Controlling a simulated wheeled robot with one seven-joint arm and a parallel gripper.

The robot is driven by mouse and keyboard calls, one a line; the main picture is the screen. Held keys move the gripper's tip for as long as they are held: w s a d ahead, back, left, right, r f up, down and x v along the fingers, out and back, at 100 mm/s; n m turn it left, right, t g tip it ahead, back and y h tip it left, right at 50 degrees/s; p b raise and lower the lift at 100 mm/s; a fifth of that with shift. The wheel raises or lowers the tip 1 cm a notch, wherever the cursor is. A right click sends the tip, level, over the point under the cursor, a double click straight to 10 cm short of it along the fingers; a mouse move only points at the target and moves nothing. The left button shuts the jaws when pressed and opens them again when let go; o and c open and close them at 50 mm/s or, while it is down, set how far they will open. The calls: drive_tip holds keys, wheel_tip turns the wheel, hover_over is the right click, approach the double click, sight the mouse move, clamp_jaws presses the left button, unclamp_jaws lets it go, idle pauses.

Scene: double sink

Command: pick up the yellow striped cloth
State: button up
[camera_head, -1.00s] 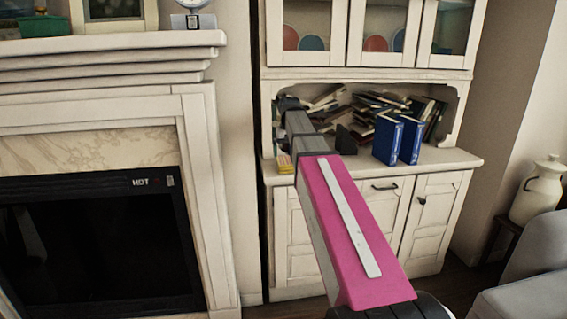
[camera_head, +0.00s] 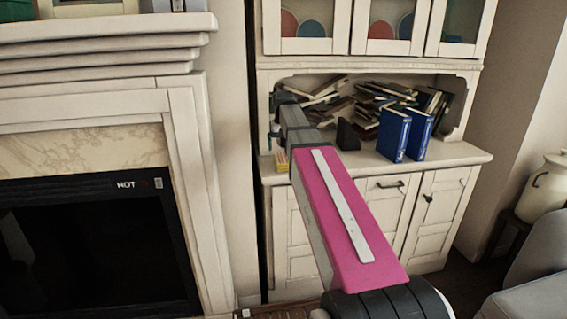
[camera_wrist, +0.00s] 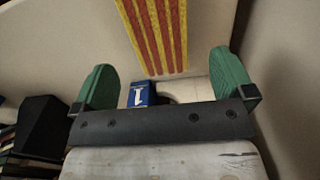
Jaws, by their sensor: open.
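The yellow striped cloth (camera_wrist: 155,35), with red stripes, shows at the top middle of the wrist view. A small yellow patch of it (camera_head: 281,160) shows in the head view at the left front of the cabinet counter. My gripper (camera_wrist: 164,82) is open, with green fingertips wide apart. The cloth's near end lies between and beyond the fingertips in the picture, and I see no contact. In the head view my arm reaches over the left part of the counter, and I cannot make out the fingers.
A blue box (camera_wrist: 141,94) shows between the fingers, low in the wrist view. Two blue books (camera_head: 406,133) stand on the counter (camera_head: 450,157), with a messy heap of books (camera_head: 375,100) behind. A fireplace (camera_head: 95,235) is at left and a white jug (camera_head: 543,187) at right.

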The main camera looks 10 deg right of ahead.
sight(284, 157)
drive_tip(key=shift+f, duration=3.05)
drive_tip(key=c, duration=1)
